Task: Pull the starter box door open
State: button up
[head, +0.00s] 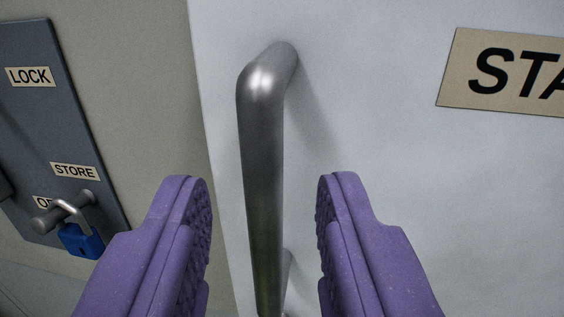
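A pale grey-white door (390,170) fills the middle and right of the head view. A beige label (505,72) on it reads "STA" and is cut off by the right edge. An upright metal bar handle (262,160) stands out from the door near its left edge. My gripper (262,185) has two purple fingers, one on each side of the bar. The fingers are apart and a gap shows between each finger and the bar. The handle's lower end is partly cut off by the bottom edge. No opening shows at the door's left edge.
Left of the door is a beige wall (150,90). A dark grey panel (40,120) on it carries labels "LOCK" (31,76) and "STORE" (75,171). A blue padlock (82,240) hangs from a metal peg (60,215) at the panel's lower part.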

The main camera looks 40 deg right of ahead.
aim_at(262, 182)
jog(key=x, duration=0.4)
jog(key=shift+w+d, duration=0.2)
jog(key=shift+w, duration=0.05)
grip_shut()
jog(key=shift+s+a+b, duration=0.1)
jog(key=shift+b, duration=0.25)
